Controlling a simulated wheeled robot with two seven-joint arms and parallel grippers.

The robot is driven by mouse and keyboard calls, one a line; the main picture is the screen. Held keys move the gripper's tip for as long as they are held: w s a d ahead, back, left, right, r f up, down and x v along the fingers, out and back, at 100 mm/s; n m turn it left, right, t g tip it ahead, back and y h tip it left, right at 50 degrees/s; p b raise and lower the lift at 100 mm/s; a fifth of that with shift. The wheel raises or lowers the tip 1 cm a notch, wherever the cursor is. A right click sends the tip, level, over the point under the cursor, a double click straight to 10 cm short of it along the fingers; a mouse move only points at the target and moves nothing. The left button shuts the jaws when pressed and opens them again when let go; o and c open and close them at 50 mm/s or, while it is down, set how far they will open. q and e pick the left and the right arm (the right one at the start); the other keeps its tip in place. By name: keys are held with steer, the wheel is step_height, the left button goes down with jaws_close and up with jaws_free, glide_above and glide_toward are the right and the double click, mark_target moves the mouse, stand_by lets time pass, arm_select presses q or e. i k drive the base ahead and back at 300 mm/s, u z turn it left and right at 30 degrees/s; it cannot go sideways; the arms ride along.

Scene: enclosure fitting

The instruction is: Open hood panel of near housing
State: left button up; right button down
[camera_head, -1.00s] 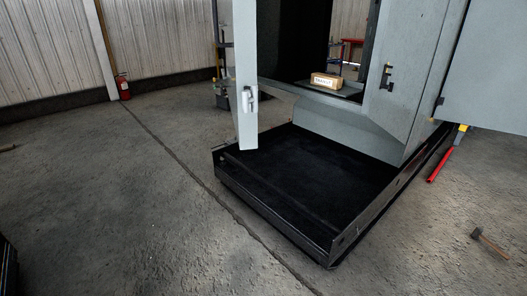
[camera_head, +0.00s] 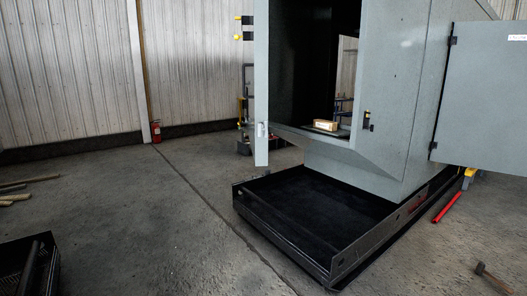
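A grey-green housing (camera_head: 385,150) stands on a black tray-like base (camera_head: 285,240) at centre right. A narrow panel (camera_head: 261,90) with a small handle (camera_head: 262,129) stands out from its left side, leaving a dark opening beside it. A wider panel (camera_head: 480,105) stands out on the right side, with a latch-like fitting on its left edge. I cannot tell which of these is the hood panel. Neither of my grippers is in view.
A black crate (camera_head: 28,265) stands at the lower left, with wooden pieces (camera_head: 15,195) on the floor behind it. A red bar (camera_head: 447,207) and a hammer (camera_head: 493,278) lie at the right. A red extinguisher (camera_head: 156,131) stands by the wall. The left-centre concrete floor is clear.

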mark_target(255, 69)
steer(key=z, duration=0.9)
steer(key=i, duration=1.8)
steer(key=u, duration=1.15)
steer(key=i, duration=0.65)
steer(key=u, duration=0.7)
